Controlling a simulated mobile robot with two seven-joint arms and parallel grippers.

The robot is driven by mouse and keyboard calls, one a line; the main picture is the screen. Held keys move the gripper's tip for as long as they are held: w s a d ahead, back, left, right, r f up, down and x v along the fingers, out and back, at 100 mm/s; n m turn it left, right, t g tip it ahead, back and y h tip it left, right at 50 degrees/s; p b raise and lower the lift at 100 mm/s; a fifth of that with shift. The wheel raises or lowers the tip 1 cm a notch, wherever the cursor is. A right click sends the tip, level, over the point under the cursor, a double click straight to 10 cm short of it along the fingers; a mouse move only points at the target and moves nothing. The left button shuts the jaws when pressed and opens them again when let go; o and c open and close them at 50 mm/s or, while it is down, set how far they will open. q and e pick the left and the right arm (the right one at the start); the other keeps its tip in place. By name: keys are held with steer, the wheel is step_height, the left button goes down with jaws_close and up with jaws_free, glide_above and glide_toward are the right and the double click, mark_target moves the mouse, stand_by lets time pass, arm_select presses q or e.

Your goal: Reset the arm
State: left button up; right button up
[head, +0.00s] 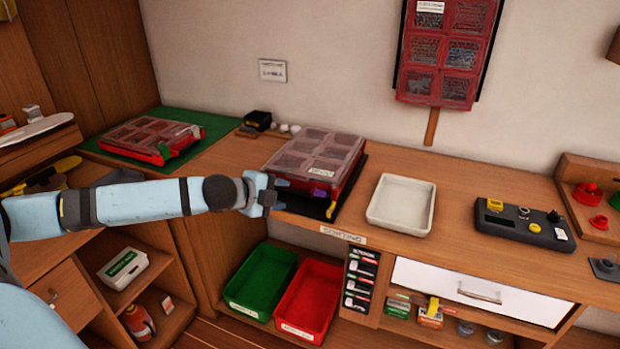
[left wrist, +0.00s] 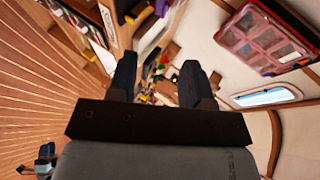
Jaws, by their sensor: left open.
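My left arm reaches in from the left in the head view, stretched over the counter's front edge. My left gripper (head: 277,190) is at its end, just in front of a red compartment box (head: 345,172) with a clear lid. In the left wrist view my left gripper (left wrist: 158,85) shows two dark fingers spread apart with nothing between them. Whether the fingers touch the box or the black mat (head: 300,203) under it is hard to tell. My right gripper is not in view.
A white tray (head: 428,208) and a dark control panel (head: 525,226) stand on the counter (head: 460,185) to the right. Another red box (head: 140,150) sits on a green mat (head: 205,125). Green (head: 262,262) and red (head: 328,275) bins are below. A red organizer (head: 447,50) hangs on the wall.

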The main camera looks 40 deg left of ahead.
arm_select(q)
steer(key=s+d+f+n+h, duration=0.2)
steer(key=s+d+f+n, duration=0.4)
steer(key=d+f, duration=0.7)
steer(key=s+d+f+n+g+y, duration=0.1)
steer(key=s+d+f+n+g, duration=0.1)
steer(key=s+d+f+n, duration=1)
steer(key=s+d+r+m+p, duration=0.1)
steer(key=s+r+m+p, duration=0.2)
steer(key=r+p, duration=0.8)
steer(key=s+p, duration=0.2)
steer(key=p, duration=0.2)
steer(key=shift+s+r+t, duration=0.15)
steer(key=shift+r+t, duration=0.15)
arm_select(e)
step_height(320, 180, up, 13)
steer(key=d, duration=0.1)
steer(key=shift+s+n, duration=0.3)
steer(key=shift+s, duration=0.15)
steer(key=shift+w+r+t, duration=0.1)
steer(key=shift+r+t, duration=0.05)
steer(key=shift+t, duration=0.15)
